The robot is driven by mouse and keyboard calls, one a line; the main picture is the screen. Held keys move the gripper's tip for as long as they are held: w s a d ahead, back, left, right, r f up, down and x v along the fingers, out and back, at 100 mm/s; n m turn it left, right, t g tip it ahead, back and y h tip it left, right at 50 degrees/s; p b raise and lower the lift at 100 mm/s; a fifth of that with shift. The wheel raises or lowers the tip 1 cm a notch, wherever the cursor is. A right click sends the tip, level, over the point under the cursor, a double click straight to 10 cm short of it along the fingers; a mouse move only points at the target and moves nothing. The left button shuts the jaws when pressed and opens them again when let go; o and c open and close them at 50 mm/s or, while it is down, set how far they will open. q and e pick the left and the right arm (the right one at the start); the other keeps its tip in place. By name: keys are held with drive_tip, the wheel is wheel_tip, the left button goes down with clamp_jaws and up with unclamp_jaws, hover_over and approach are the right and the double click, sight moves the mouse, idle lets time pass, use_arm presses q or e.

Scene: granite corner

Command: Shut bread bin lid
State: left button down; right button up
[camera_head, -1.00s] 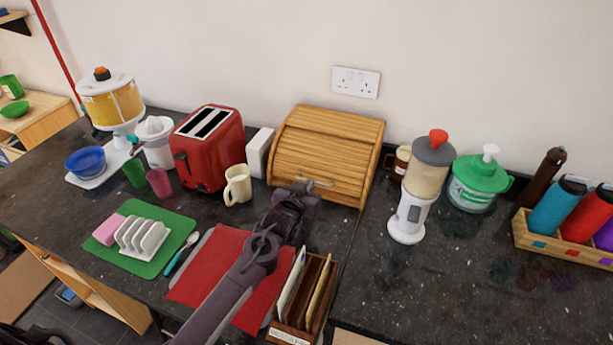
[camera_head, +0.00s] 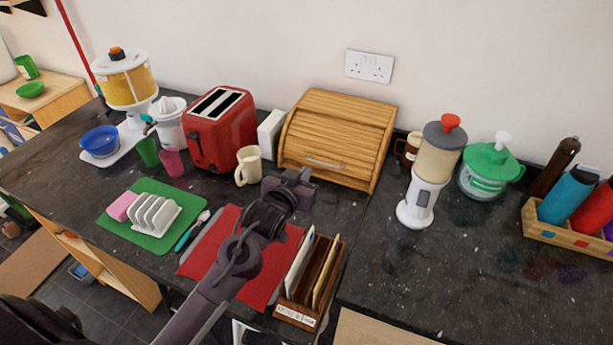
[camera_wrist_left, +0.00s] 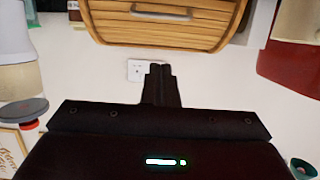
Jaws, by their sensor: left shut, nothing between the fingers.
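The wooden bread bin (camera_head: 337,135) stands against the wall in the head view. Its slatted roll lid is down over the front, with the metal handle (camera_head: 325,163) low near the bottom edge. The bin also shows at the top of the left wrist view (camera_wrist_left: 165,27), with its handle (camera_wrist_left: 160,13). My left gripper (camera_head: 290,180) is in front of the bin, apart from the handle. Its fingers are together and empty, as the left wrist view also shows (camera_wrist_left: 160,72). My right gripper is not in view.
A red toaster (camera_head: 221,130) and a cream mug (camera_head: 248,165) stand left of the bin. A white and grey blender-like appliance (camera_head: 428,175) stands to its right. A wooden letter rack (camera_head: 309,280) and red mat (camera_head: 222,245) lie nearer the front. Counter at the right front is clear.

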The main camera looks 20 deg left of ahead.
use_arm(q)
drive_tip(key=shift+w+b, duration=0.75)
drive_tip(key=shift+b, duration=3.2)
drive_tip(key=p, duration=0.2)
hover_over(320, 162)
drive_tip(key=s, duration=0.2)
drive_tip(key=shift+s+d+f+p, duration=0.1)
drive_tip(key=shift+f+p, duration=0.1)
drive_tip(key=shift+f, duration=0.65)
drive_tip(key=shift+w+d+f+p, duration=0.1)
drive_tip(key=shift+f+p, duration=0.1)
drive_tip(key=shift+f, duration=0.6)
drive_tip(key=shift+s+d+f+p, duration=0.1)
drive_tip(key=shift+f+p, duration=0.1)
drive_tip(key=shift+f, duration=0.65)
drive_tip(key=shift+s+f+b, duration=0.15)
drive_tip(key=shift+s+f, duration=0.1)
drive_tip(key=shift+f, duration=0.25)
drive_tip(key=shift+s+f+b, duration=0.15)
drive_tip(key=shift+s+f, duration=0.05)
drive_tip(key=shift+f, duration=0.25)
drive_tip(key=shift+r, duration=0.1)
